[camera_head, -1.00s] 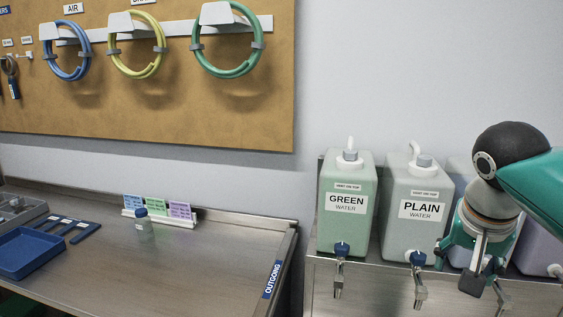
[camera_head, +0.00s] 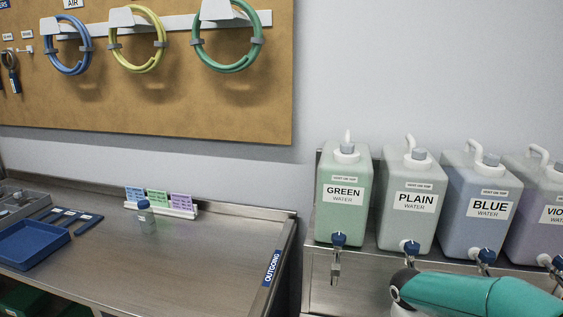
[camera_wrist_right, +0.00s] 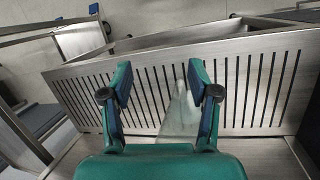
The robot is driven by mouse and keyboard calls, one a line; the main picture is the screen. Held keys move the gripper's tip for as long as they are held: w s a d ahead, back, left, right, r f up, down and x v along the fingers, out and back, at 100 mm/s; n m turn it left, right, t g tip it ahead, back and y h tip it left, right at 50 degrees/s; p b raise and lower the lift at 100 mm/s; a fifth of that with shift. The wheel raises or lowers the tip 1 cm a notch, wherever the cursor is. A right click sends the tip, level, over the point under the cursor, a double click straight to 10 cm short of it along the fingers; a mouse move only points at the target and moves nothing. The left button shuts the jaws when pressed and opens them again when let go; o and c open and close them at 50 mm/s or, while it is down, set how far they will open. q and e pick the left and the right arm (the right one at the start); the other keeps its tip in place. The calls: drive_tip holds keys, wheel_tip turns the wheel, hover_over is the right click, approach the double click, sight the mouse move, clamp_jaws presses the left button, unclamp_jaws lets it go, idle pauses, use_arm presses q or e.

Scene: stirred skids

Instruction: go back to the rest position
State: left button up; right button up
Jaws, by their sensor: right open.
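My right gripper (camera_wrist_right: 161,85) is open and empty in the right wrist view, above a slotted metal drip grate (camera_wrist_right: 255,85). In the head view only part of my right arm shows, at the lower right below the water jugs; its gripper is out of that picture. My left gripper is in neither view.
Green (camera_head: 342,205), plain (camera_head: 408,210), blue (camera_head: 482,215) and violet (camera_head: 540,220) water jugs with taps stand on a metal shelf at right. A steel bench (camera_head: 200,255) at left holds a small capped bottle (camera_head: 146,217), a card rack (camera_head: 165,208) and a blue tray (camera_head: 33,245).

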drive_tip(key=s+a+f+n+y, duration=0.1)
drive_tip(key=s+a+f+y, duration=0.2)
drive_tip(key=s+a+f, duration=0.55)
drive_tip(key=s+a+f+n+y, duration=0.1)
drive_tip(key=s+a+f+y, duration=0.2)
drive_tip(key=s+a+f, duration=0.6)
drive_tip(key=w+d+f+n+t, duration=0.1)
drive_tip(key=w+d+f+t, duration=0.2)
drive_tip(key=d, duration=0.1)
drive_tip(key=shift+w+f+t+h+p, duration=0.15)
drive_tip(key=shift+f+t+h+p, duration=0.05)
drive_tip(key=shift+t+h+p, duration=0.2)
idle(2.3)
